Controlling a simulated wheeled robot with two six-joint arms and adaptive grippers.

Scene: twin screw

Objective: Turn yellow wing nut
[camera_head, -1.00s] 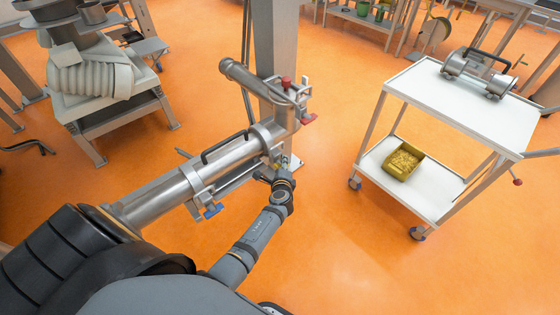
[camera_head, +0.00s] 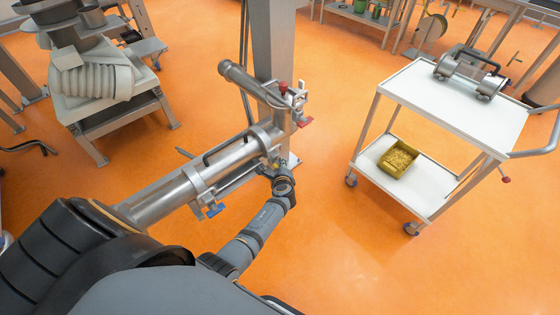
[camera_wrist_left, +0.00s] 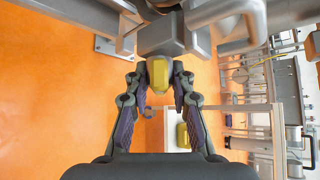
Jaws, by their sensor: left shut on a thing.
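The yellow wing nut (camera_wrist_left: 158,77) shows in the left wrist view, at the end of a grey metal fitting and between my fingertips. My left gripper (camera_wrist_left: 157,84) is shut on it, one finger on each side. In the head view my left gripper (camera_head: 278,166) is at the underside of the steel pipe assembly (camera_head: 240,155), near its right end. The wing nut is too small and too covered by the gripper to make out clearly there. My right gripper is not in view.
A blue wing nut (camera_head: 215,209) and a red one (camera_head: 304,122) sit on the same assembly. A steel post (camera_head: 275,50) stands behind it. A white cart (camera_head: 410,85) with a yellow bin (camera_head: 383,158) stands right. Orange floor between is clear.

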